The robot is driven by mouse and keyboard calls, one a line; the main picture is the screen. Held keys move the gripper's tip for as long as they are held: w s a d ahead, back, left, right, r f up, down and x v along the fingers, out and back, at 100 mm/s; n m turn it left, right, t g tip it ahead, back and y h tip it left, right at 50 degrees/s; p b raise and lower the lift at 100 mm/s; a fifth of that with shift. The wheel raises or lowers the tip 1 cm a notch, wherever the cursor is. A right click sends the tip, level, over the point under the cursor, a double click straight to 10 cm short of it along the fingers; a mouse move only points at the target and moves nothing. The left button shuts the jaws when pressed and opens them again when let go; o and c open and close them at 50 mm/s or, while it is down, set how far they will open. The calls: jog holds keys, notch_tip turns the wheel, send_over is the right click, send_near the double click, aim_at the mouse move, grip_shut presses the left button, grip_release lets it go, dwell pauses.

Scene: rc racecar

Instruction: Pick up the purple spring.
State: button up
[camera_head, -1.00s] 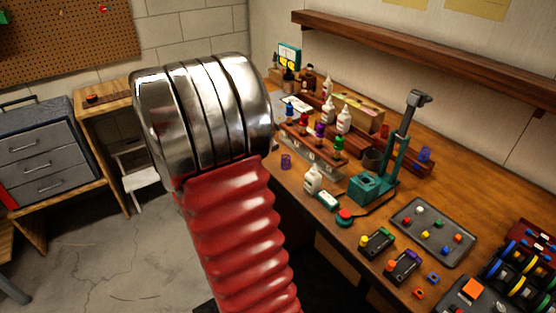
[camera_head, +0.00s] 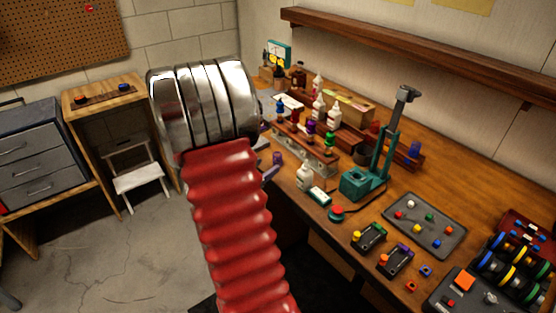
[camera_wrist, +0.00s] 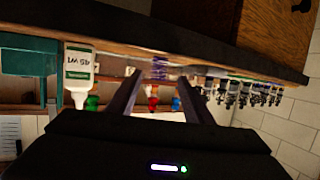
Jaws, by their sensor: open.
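The purple spring (camera_head: 277,158) stands near the front edge of the wooden bench, left of a white bottle. In the wrist view the purple spring (camera_wrist: 160,70) shows between and beyond my two fingers, near the level of their tips. My gripper (camera_wrist: 159,65) is open, with a finger on each side of the spring in that picture. I cannot tell whether either finger touches it. In the head view my silver and red arm hides most of the gripper; only bits of the fingers show beside the spring.
A white bottle (camera_head: 304,177) and a teal press (camera_head: 365,182) stand right of the spring. A rack (camera_head: 305,150) with coloured items is behind it. The wrist picture appears upside down, with the bottle (camera_wrist: 78,72) at left. A grey parts tray (camera_head: 425,226) lies farther right.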

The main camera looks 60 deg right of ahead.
aim_at(275, 160)
jog(key=shift+x, duration=1.75)
jog(key=shift+d, duration=0.1)
jog(key=shift+x, duration=2.5)
jog(key=shift+s+r, duration=0.1)
jog(key=shift+r, duration=0.05)
jog(key=shift+c, duration=0.5)
jog(key=c, duration=1)
jog(key=shift+r, duration=0.1)
notch_tip(275, 160, up, 10)
